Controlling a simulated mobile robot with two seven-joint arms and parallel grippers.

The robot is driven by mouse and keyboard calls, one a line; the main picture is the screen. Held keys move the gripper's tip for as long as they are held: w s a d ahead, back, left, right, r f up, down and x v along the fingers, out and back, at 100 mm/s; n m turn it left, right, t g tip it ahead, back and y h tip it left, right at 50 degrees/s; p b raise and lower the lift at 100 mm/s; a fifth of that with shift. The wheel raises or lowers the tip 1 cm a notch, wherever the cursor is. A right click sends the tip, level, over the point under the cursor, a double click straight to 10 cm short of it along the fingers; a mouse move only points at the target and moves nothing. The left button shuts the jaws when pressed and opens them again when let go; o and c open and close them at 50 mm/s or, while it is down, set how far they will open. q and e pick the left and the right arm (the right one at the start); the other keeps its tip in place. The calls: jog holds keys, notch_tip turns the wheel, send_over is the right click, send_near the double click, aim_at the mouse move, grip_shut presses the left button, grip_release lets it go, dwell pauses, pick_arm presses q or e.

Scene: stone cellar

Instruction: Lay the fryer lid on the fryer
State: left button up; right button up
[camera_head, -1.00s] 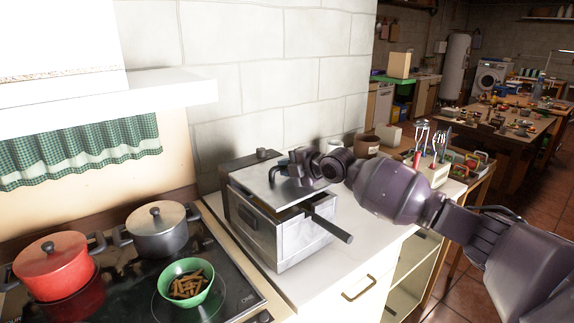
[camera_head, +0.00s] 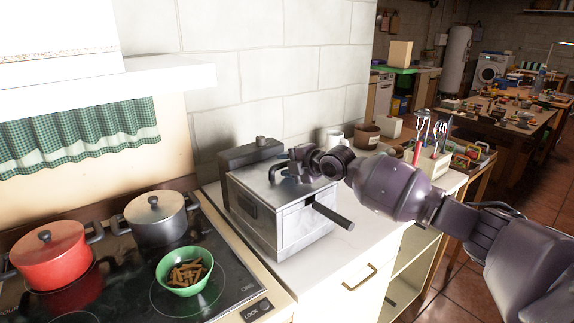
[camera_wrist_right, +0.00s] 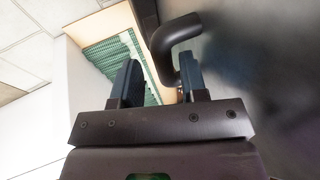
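The fryer (camera_head: 292,232) is a metal box on the white counter. Its flat grey lid (camera_head: 252,184) lies level over its top, and I see no gap along the near edge. The black bent lid handle (camera_head: 272,176) stands up from the lid. My right gripper (camera_head: 288,170) is at this handle, coming from the right. In the right wrist view, the two fingers (camera_wrist_right: 158,85) stand apart, with the dark handle (camera_wrist_right: 172,42) near the right finger and clear space beside the left one. The dark lid surface (camera_wrist_right: 265,70) fills the right side. My left gripper is not in view.
A fryer basket handle (camera_head: 333,216) sticks out at the front right. The stove (camera_head: 110,285) at left holds a red pot (camera_head: 52,262), a grey pot (camera_head: 157,228) and a green bowl (camera_head: 184,280). A utensil holder (camera_head: 430,160) stands right, behind my arm.

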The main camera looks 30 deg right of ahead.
jog(key=shift+o, duration=0.5)
jog(key=shift+f, duration=0.1)
jog(key=shift+s, duration=0.1)
jog(key=v, duration=1)
jog(key=shift+s, duration=0.15)
jog(key=shift+s+r, duration=0.15)
jog(key=shift+r, duration=0.1)
